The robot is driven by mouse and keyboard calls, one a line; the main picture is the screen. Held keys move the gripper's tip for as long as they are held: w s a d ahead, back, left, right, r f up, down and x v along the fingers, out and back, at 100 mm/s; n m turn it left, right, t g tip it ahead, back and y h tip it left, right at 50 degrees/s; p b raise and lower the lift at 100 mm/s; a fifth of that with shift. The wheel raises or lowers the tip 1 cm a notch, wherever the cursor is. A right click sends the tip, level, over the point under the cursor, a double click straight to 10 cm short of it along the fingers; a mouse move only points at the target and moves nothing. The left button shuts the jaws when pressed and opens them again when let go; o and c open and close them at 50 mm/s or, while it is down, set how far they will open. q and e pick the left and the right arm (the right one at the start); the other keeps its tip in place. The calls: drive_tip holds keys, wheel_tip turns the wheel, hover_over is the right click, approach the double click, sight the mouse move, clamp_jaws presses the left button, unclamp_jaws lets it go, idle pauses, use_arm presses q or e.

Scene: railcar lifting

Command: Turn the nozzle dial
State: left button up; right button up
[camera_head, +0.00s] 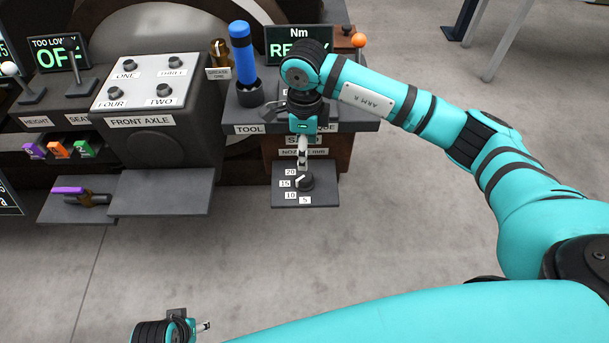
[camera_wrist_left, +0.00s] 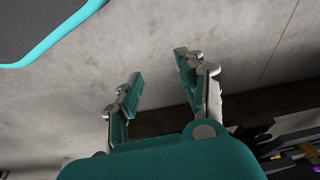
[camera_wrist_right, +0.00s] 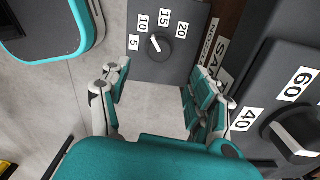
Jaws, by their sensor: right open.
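The nozzle dial (camera_head: 305,182) is a small black knob on a grey shelf plate with labels 5, 10, 15 and 20 around it. It also shows in the right wrist view (camera_wrist_right: 160,43), with a white pointer mark; its exact setting is hard to read. My right gripper (camera_head: 302,163) hangs just above and behind the dial in the head view. In the right wrist view its fingers (camera_wrist_right: 160,78) are apart and empty, with the dial beyond their tips. My left gripper (camera_head: 204,326) is low at the bottom left, open and empty in the left wrist view (camera_wrist_left: 160,68).
A larger black knob (camera_wrist_right: 297,135) with labels 40 and 60 is close right of my right fingers. The tool shelf (camera_head: 355,126) holds a blue-handled tool (camera_head: 243,55). The front axle panel (camera_head: 145,82) stands left. Floor before the dial plate is clear.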

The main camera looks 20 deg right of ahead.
sight(304, 175)
wheel_tip(304, 175, down, 11)
drive_tip(key=shift+r+b, duration=0.2)
drive_tip(key=shift+b, duration=0.5)
use_arm(q)
wheel_tip(304, 175, up, 5)
drive_tip(key=shift+r, duration=0.2)
use_arm(e)
drive_tip(key=c, duration=1.1)
drive_tip(key=shift+c, duration=0.2)
